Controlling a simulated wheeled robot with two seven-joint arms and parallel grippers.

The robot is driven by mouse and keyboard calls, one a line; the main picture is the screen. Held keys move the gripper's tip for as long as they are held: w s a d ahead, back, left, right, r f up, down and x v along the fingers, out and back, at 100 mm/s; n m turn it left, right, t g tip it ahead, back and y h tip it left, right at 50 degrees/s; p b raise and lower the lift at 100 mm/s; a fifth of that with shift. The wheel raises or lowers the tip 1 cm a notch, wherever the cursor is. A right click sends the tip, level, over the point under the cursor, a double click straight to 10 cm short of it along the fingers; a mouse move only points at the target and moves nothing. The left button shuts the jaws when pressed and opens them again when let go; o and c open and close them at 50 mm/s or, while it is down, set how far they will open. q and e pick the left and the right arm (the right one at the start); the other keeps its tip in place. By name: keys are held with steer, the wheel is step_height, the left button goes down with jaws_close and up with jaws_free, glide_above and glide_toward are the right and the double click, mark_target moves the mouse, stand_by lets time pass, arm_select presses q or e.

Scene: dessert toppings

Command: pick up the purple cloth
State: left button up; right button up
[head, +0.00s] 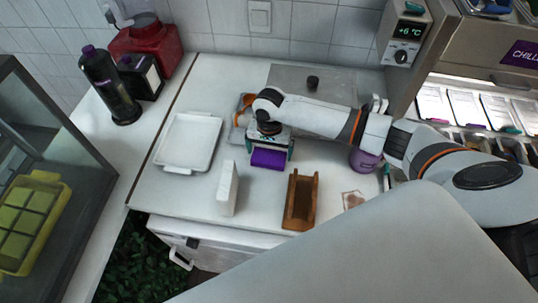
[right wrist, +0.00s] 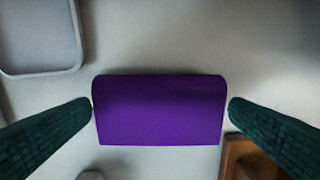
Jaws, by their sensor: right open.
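The purple cloth (head: 268,158) lies on the white counter, below my right gripper. In the right wrist view the cloth (right wrist: 160,112) is a flat purple rectangle, with one green finger at each side of it. My right gripper (head: 269,152) is open, its fingers spread about as wide as the cloth. The fingertips of the gripper (right wrist: 160,106) are close to the cloth's left and right edges; I cannot tell whether they touch. My left gripper is not in view.
A white tray (head: 188,142) is on the left of the counter. A white upright block (head: 227,188) and a brown wooden holder (head: 300,200) stand near the front. A purple container (head: 364,160) is to the right, under my arm. Dark bottles (head: 110,85) stand far left.

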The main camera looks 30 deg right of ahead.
mark_target(269, 154)
steer(key=shift+f, duration=0.75)
steer(key=c, duration=0.7)
step_height(269, 154, up, 10)
steer(key=b, duration=0.1)
